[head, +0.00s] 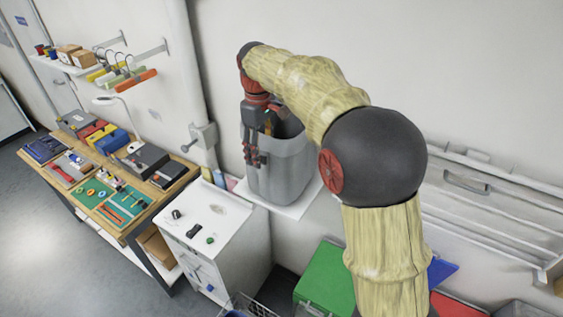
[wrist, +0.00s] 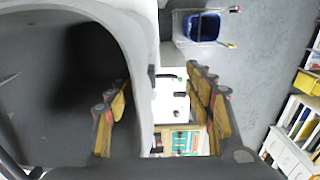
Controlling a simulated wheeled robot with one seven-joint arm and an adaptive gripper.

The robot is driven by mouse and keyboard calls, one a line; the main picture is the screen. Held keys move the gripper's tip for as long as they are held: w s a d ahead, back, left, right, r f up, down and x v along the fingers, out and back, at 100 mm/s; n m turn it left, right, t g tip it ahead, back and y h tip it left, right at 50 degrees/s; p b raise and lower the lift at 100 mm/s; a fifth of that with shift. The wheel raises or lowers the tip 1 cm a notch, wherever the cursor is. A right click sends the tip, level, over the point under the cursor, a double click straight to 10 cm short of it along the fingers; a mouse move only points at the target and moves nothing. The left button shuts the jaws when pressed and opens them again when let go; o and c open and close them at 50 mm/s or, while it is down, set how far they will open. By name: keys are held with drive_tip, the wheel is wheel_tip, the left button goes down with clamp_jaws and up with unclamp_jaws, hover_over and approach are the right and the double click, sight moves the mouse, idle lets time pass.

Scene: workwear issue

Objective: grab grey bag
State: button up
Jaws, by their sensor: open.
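The grey bag (head: 280,170) is a tall, open-topped grey container standing upright on a white ledge against the wall. In the wrist view its curved rim and wall (wrist: 139,75) fill the left side, with a dark opening. My gripper (head: 256,158) points down at the bag's left side in the head view. In the wrist view my gripper (wrist: 160,95) is open, with one finger over the opening and the other outside, so the rim runs between them. Whether either finger touches the wall is unclear. Part of the bag's top is hidden by my arm.
A white cabinet (head: 235,243) with small items on top stands left of the bag. A workbench (head: 128,228) with tools is farther left. A green case (head: 322,278) lies below right. A wall rail (head: 490,205) runs at right. A blue bin (wrist: 202,27) stands on the floor.

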drive_tip(key=shift+w+a+f+p, duration=0.15)
drive_tip(key=shift+f+p, duration=0.2)
drive_tip(key=shift+f, duration=0.95)
drive_tip(key=shift+w+a+f+p, duration=0.15)
drive_tip(key=shift+f+p, duration=0.15)
drive_tip(key=shift+f, duration=1)
drive_tip(key=shift+s, duration=0.1)
clamp_jaws()
